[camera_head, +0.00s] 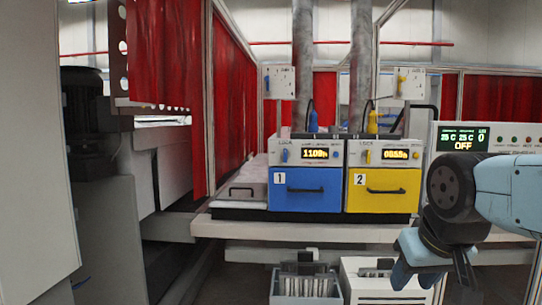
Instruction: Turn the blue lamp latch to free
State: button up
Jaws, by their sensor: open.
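The blue lamp unit (306,200), marked 1, stands on a white ledge, with a dark handle on its blue front. Its pale upper panel holds a small blue latch (284,156) at the left, under small lettering that seems to read LOCK. The latch looks roughly upright, but it is too small to read its setting surely. A lit display beside it shows figures. My gripper (432,278) is at the lower right, pointing down, open and seemingly empty. It is well to the right of and below the latch, touching nothing that I can see.
A yellow unit (383,200), marked 2, stands right beside the blue one. A control panel (480,137) reading OFF is behind my arm. Grey bins (306,288) stand below the ledge (300,230). Red curtains and a dark motor (82,95) are at left.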

aim_at(286, 154)
jog(key=z, duration=0.2)
jog(key=i, duration=0.85)
jog(key=u, duration=0.1)
